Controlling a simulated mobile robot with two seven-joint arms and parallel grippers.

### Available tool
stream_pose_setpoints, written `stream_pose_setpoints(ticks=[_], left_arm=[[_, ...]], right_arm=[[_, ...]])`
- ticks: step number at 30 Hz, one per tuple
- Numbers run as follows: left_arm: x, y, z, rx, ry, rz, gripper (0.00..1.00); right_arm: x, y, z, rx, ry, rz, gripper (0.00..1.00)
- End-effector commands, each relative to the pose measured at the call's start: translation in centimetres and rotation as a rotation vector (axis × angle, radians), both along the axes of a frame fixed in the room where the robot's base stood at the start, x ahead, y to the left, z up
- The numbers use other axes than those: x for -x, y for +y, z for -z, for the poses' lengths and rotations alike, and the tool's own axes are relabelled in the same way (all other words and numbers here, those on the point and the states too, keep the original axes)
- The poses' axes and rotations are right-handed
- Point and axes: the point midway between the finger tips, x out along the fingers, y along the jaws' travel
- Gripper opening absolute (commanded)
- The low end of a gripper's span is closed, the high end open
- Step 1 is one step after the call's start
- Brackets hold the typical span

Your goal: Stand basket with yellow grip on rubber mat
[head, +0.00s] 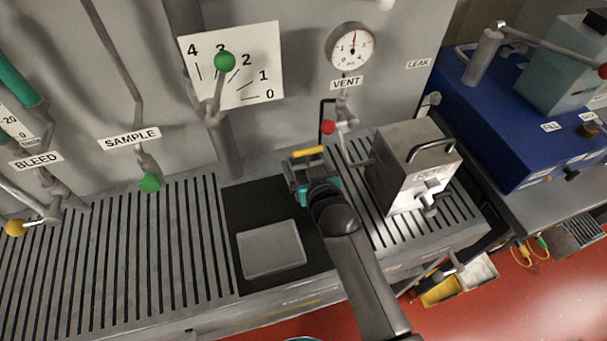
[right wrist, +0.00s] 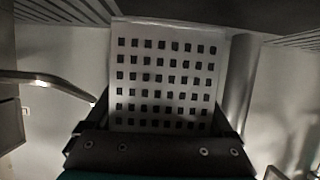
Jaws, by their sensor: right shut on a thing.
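The basket shows a yellow grip (head: 308,152) on top in the head view. Its body is mostly hidden behind my right gripper (head: 318,190). In the right wrist view a pale panel with rows of square holes (right wrist: 165,75), the basket's side, sits between the fingers of the right gripper (right wrist: 163,128), which is shut on it. The black rubber mat (head: 245,200) lies on the slatted bench. The basket is over or at the mat's back right part; I cannot tell if its bottom touches. My left gripper is out of view.
A flat grey square plate (head: 271,248) lies on the mat's front part. A metal box with a black handle (head: 412,170) stands to the right. A red-knobbed lever (head: 328,127) and a vertical pipe (head: 228,150) are close behind. The slats at left are clear.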

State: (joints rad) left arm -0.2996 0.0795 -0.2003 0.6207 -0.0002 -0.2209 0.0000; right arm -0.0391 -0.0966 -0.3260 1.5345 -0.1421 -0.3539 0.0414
Motion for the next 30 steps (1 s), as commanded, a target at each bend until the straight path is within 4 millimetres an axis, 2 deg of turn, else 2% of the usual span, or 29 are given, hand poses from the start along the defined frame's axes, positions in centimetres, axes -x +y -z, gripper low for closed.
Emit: stream_pose_setpoints(ticks=[9, 23, 24, 27, 30], left_arm=[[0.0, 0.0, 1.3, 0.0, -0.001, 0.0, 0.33], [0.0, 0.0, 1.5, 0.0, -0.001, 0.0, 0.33], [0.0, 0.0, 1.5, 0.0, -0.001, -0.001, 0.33], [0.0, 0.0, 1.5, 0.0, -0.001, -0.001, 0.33], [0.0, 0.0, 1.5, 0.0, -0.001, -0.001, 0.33]], right_arm=[[-0.2, 0.1, 3.7, -0.001, -0.005, 0.0, 0.2], [-0.4, 0.2, 4.3, -0.002, -0.005, 0.0, 0.2], [-0.4, 0.1, 4.3, -0.001, -0.003, 0.0, 0.91], [-0.4, 0.1, 4.3, -0.001, -0.003, 0.0, 1.0], [-0.4, 0.1, 4.3, -0.001, -0.003, 0.0, 1.0]])
